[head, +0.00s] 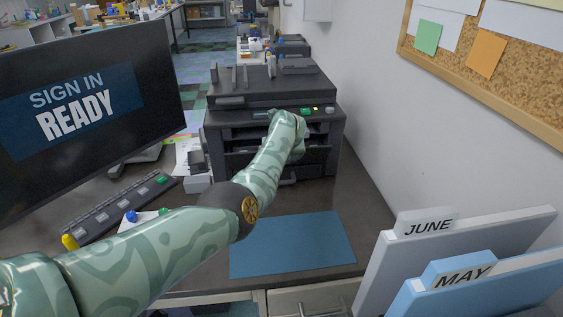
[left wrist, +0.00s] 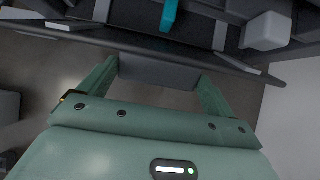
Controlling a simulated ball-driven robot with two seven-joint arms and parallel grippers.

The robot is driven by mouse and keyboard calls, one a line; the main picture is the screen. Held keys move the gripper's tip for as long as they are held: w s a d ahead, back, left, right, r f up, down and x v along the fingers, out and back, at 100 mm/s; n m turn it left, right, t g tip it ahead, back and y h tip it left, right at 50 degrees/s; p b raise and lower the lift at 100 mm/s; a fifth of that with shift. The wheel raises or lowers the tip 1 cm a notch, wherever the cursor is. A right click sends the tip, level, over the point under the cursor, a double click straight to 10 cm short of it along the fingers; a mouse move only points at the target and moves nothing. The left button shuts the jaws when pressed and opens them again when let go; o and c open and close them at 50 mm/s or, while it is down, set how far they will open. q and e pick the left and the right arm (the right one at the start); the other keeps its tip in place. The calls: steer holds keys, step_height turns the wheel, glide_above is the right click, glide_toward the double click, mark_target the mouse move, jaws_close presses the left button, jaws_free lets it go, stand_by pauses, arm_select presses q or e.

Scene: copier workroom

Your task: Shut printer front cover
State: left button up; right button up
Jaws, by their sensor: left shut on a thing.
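The dark grey printer (head: 270,88) stands on the desk against the wall. Its front shows a recess, partly hidden by my left arm. My left gripper (head: 296,152) is at the printer's front; its fingers are hard to make out in the head view. In the left wrist view, the gripper (left wrist: 158,74) has its two green fingers on either side of a dark grey panel part (left wrist: 158,72), which looks like the printer's front cover. It is shut on that part. The cover's exact angle is hard to tell. My right gripper is not in view.
A monitor (head: 90,110) and keyboard (head: 115,208) stand at left. A blue mat (head: 290,245) lies before the printer. File folders marked JUNE (head: 428,226) and MAY (head: 462,274) stand at front right. The wall is close on the printer's right.

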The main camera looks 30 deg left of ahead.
arm_select(q)
steer(key=shift+w+a+r, duration=0.15)
steer(key=shift+w+r, duration=0.05)
steer(key=shift+r, duration=0.15)
steer(key=o, duration=1.1)
steer(key=shift+f, duration=0.15)
steer(key=p+v, duration=0.9)
steer(key=v, duration=0.7)
steer(key=shift+s, duration=0.15)
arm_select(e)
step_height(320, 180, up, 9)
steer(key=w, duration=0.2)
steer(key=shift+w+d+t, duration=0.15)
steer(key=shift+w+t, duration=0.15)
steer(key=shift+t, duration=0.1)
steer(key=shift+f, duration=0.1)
